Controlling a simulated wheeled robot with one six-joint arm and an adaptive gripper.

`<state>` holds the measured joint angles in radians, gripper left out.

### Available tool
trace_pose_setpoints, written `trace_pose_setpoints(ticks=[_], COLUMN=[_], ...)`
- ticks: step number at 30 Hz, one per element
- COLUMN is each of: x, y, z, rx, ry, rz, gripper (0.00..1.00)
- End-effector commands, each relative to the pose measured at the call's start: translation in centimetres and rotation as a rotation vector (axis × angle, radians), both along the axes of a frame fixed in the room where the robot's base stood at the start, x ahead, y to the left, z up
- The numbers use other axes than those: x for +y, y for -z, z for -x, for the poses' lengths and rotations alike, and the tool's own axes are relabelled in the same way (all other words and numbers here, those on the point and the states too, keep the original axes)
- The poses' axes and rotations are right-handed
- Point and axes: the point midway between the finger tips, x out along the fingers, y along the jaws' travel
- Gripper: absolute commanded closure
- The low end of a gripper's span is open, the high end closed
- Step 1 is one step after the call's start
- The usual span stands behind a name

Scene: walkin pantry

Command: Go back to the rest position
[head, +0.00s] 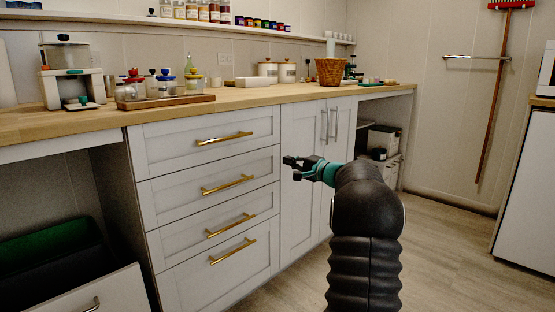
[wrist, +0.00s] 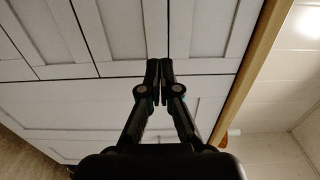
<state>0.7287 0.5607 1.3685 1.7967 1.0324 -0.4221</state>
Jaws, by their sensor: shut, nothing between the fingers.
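My gripper (head: 290,162) is at the end of my dark arm, in front of the white cabinet fronts and below the counter's height. In the wrist view my gripper (wrist: 160,66) has its two dark fingers together at the tips, with nothing between them. Behind the fingers, the wrist view shows white drawer and door panels (wrist: 60,105). The gripper appears apart from the cabinet, though the exact gap is hard to tell.
The wooden counter (head: 240,98) carries jars, a tray and a wicker basket (head: 330,71). Drawers with brass handles (head: 228,184) are left of my arm. A pulled-out bin drawer (head: 95,300) is at lower left. Floor (head: 450,240) at right is clear; a broom (head: 494,95) hangs behind.

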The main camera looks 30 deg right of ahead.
Motion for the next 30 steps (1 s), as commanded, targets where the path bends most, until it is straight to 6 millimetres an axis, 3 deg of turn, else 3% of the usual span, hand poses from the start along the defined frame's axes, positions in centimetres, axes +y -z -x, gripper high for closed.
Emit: trace_pose_setpoints(ticks=[6, 17, 20, 22, 24, 26, 30], x=[-0.4, -0.3, 0.4, 1.2, 2.6, 4.2, 9.5], y=[0.0, 0.7, 4.3, 7.7, 10.5, 12.1, 14.0], z=[2.0, 2.2, 2.8, 3.7, 5.5, 7.1, 11.5], rx=[0.001, 0.039, 0.144, 0.242, 0.347, 0.431, 0.614], ry=[-0.002, -0.006, -0.029, -0.050, -0.077, -0.105, -0.192], rz=[-0.001, -0.028, -0.021, -0.014, 0.011, 0.043, 0.156], gripper=[1.00, 1.00, 1.00, 1.00, 1.00, 1.00, 1.00])
